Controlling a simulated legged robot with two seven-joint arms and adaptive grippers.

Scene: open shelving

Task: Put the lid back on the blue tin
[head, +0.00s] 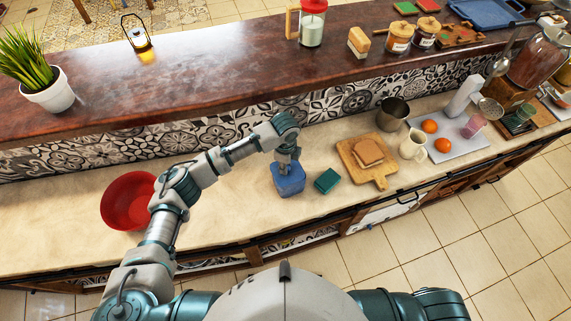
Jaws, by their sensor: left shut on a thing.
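The blue tin (290,184) stands on the pale lower counter, near the middle of the head view. My left gripper (288,166) points down at its top, shut on what looks like the tin's blue lid. The fingers hide part of the top. Lid and tin look like one blue shape, so I cannot tell whether the lid is seated or just above the rim. No separate lid shows elsewhere on the counter. My right gripper is out of view; only part of my right arm shows at the bottom right.
A teal block (327,181) lies close right of the tin. Beyond it are a cutting board (380,181) with bread, a metal pot (392,113) and a white jug (413,145). A red bowl (128,202) stands at left. The raised brown shelf (220,70) runs behind.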

